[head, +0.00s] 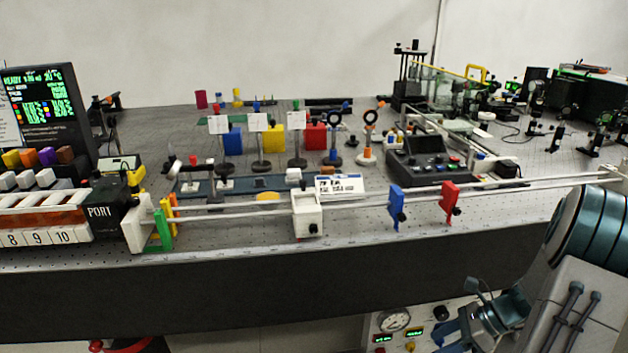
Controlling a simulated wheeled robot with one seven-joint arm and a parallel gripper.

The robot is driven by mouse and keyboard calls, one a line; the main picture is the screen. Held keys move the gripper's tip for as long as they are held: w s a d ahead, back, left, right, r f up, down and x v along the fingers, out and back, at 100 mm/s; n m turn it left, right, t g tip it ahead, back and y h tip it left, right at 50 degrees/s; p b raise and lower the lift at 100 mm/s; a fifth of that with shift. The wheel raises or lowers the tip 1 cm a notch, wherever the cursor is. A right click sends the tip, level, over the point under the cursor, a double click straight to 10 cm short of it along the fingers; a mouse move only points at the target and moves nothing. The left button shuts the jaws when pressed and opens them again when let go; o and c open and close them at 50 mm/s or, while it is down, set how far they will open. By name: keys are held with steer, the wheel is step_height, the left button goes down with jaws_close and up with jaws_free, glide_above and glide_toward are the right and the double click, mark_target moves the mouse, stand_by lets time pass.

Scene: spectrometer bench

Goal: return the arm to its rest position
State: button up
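My arm (592,235) comes in at the lower right, in front of the table's front edge. Its grey link fills the corner, with dark teal bands above it. My gripper (468,318) appears low in the view, below the tabletop and in front of a white panel with a gauge. It is small, dark and partly cut off by the bottom edge, so its finger opening cannot be made out. I see no object held in it.
The optical table (350,246) is crowded. A long rail (360,198) along its front carries a white block (307,214), a blue holder (397,206) and a red holder (449,203). The gauge panel (393,321) stands below. A display instrument (40,110) is at left.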

steer(key=s+a+r+n+h+p, duration=0.3)
steer(key=a+r+n+p, duration=0.2)
steer(key=r+n, duration=0.3)
steer(key=s+a+r+n+t+h+p, duration=0.1)
steer(key=s+a+r+n+h+p, duration=0.2)
steer(key=r, duration=1.2)
steer(key=s+a+r+n+h+p, duration=0.3)
steer(key=a+r+n+p, duration=0.5)
steer(key=r+n, duration=0.4)
steer(key=shift+s+a+n+t+p, duration=0.3)
steer(key=shift+s+a+n+p, duration=0.1)
steer(key=shift+s, duration=0.25)
